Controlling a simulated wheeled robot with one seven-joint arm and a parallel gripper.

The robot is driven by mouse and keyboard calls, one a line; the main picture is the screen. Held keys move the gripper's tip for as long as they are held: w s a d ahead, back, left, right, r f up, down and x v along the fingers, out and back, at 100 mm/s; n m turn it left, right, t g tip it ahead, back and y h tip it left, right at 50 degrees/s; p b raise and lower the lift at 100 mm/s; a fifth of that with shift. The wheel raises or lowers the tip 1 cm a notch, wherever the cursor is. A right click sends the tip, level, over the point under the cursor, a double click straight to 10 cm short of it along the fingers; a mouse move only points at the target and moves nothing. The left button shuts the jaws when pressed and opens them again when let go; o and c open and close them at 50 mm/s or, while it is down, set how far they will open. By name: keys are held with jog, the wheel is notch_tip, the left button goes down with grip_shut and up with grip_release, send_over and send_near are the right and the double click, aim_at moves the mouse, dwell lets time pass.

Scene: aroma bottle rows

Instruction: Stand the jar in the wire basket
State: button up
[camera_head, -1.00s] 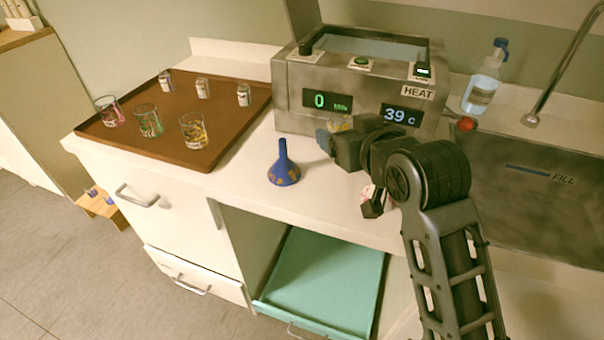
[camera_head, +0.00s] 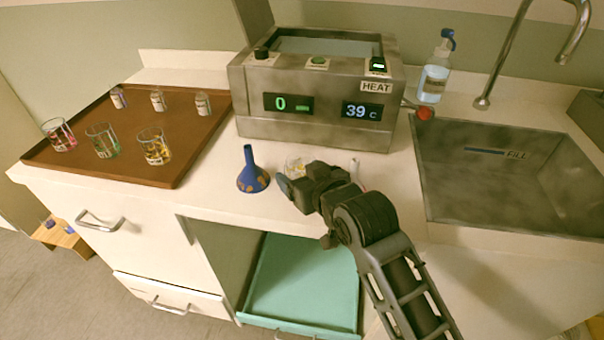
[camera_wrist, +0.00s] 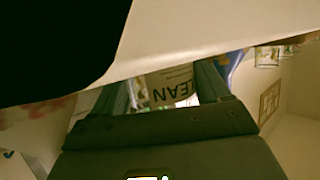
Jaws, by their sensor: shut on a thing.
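My gripper (camera_head: 288,182) is shut on a clear glass jar (camera_head: 295,166), just right of the blue funnel and in front of the metal bath. Most of the jar is hidden behind my gripper in the head view. In the wrist view the jar (camera_wrist: 170,84) sits between both fingers, with a pale label whose dark letters read upside down, ending in "LEAN". I cannot tell whether it touches the counter. I cannot make out a wire basket in either view; the inside of the bath (camera_head: 330,47) is mostly hidden.
The metal bath (camera_head: 255,128) reads 0 and 39 C. A blue funnel (camera_head: 252,175) stands left of my gripper. A brown tray (camera_head: 185,150) holds glasses and small bottles. A teal drawer (camera_head: 305,285) is open below.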

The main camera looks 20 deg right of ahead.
jog(key=shift+f, duration=0.1)
jog(key=o, duration=0.8)
jog(key=shift+s+r, duration=0.1)
jog(key=shift+r, duration=0.1)
jog(key=v, duration=1.1)
jog(key=shift+s+r, duration=0.2)
jog(key=shift+s, duration=0.15)
jog(key=shift+f, duration=0.1)
